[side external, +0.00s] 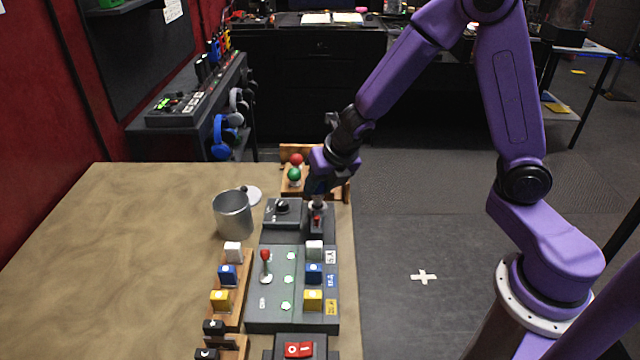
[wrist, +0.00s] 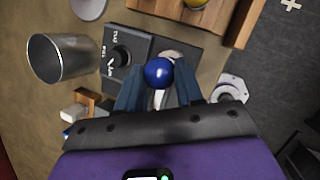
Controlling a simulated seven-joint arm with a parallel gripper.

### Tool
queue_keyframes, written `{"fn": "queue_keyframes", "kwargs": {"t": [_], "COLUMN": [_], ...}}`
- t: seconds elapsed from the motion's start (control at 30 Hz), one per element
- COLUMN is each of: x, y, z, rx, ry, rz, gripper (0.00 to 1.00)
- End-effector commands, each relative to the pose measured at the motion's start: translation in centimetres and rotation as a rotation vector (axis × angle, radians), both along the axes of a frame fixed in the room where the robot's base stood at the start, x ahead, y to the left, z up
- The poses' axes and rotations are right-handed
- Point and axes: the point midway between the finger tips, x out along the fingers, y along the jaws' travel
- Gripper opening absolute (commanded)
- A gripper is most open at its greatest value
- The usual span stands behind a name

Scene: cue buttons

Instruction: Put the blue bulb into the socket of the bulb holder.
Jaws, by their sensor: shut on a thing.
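The blue bulb (wrist: 158,72) shows in the wrist view between the two fingers of my gripper (wrist: 160,88), which is shut on it. In the side view my gripper (side external: 318,192) points down over a small dark grey box (side external: 318,222), which seems to be the bulb holder. In the wrist view this grey box (wrist: 186,64) lies under and behind the bulb, with a pale round part partly hidden by it. The bulb is hardly visible in the side view. I cannot tell whether its base touches the socket.
A knob box (side external: 283,213) stands just left of the holder, and a metal cup (side external: 233,215) farther left. Behind is a wooden rack (side external: 328,190) with a red bulb (side external: 296,159) and a green bulb (side external: 294,174). A button panel (side external: 290,326) lies in front. The table's left is clear.

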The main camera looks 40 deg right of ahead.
Motion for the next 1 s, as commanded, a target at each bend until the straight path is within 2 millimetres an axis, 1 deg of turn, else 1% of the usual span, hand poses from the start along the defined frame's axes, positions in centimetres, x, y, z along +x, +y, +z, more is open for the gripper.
{"fn": "queue_keyframes", "kwargs": {"t": [0.17, 0.7, 1.0], "x": [0.0, 0.0, 0.0], "y": [0.0, 0.0, 0.1], "z": [0.0, -1.0, -1.1], "rx": [0.000, 0.000, 0.000], "ry": [0.000, 0.000, 0.000], "rz": [0.001, 0.001, 0.001], "gripper": [0.07, 0.07, 0.07]}}
